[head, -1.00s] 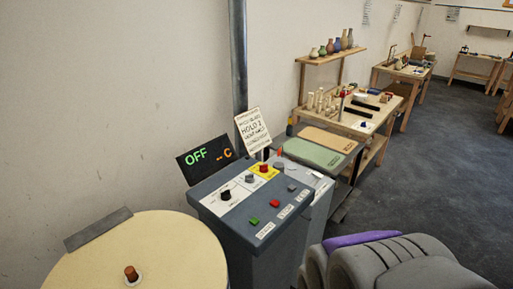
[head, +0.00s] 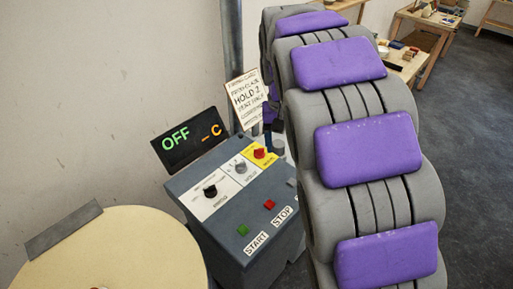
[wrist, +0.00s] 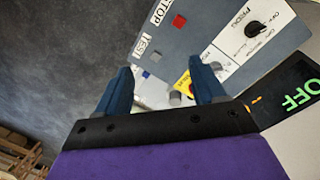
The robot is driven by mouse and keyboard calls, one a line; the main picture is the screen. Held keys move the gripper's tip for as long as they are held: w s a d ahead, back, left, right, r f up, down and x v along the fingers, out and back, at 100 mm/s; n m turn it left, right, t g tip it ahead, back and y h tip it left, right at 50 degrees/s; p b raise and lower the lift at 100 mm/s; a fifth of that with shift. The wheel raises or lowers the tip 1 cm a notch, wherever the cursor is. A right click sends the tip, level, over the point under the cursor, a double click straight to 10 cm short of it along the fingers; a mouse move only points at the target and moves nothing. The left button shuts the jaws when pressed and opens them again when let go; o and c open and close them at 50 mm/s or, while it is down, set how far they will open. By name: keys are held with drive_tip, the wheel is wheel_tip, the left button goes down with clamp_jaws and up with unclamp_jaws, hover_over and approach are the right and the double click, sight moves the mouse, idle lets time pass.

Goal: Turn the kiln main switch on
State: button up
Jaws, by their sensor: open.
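The kiln control panel (head: 235,205) is a grey sloped box. A red knob (head: 259,153) sits on its yellow label at the upper right; its lettering is too small to read surely. A grey knob (head: 240,168) and a black knob (head: 210,190) sit on white labels. The display (head: 190,140) reads OFF and "-C". In the wrist view my gripper (wrist: 163,65) is open, its two blue fingers spread over the panel. The yellow label and red knob (wrist: 186,82) show between them, near the right finger. My arm mostly hides the gripper in the head view.
Green START (head: 243,230) and red STOP (head: 269,204) buttons are on the panel's front part. A paper card (head: 247,100) stands behind it beside a vertical pipe (head: 232,50). The round kiln lid (head: 110,255) is at lower left. Workbenches stand farther back.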

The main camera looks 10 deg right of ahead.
drive_tip(key=w+d+f, duration=0.2)
drive_tip(key=w, duration=1.1)
drive_tip(key=p, duration=0.1)
hover_over(259, 149)
wheel_tip(259, 149, down, 5)
drive_tip(key=shift+n+t+y, duration=0.3)
drive_tip(key=shift+t+y, duration=0.1)
drive_tip(key=f+b, duration=0.1)
drive_tip(key=f, duration=1)
drive_tip(key=f+b, duration=0.1)
drive_tip(key=f, duration=0.4)
drive_tip(key=shift+s+d+f+b, duration=0.1)
drive_tip(key=shift+d+f+b, duration=0.15)
drive_tip(key=shift+f+b, duration=0.05)
drive_tip(key=shift+a+f, duration=0.15)
drive_tip(key=shift+f, duration=0.45)
drive_tip(key=shift+a+f, duration=0.1)
drive_tip(key=shift+a, duration=0.2)
drive_tip(key=shift+d, duration=0.25)
drive_tip(key=c, duration=0.5)
drive_tip(key=shift+a, duration=0.1)
drive_tip(key=c, duration=0.5)
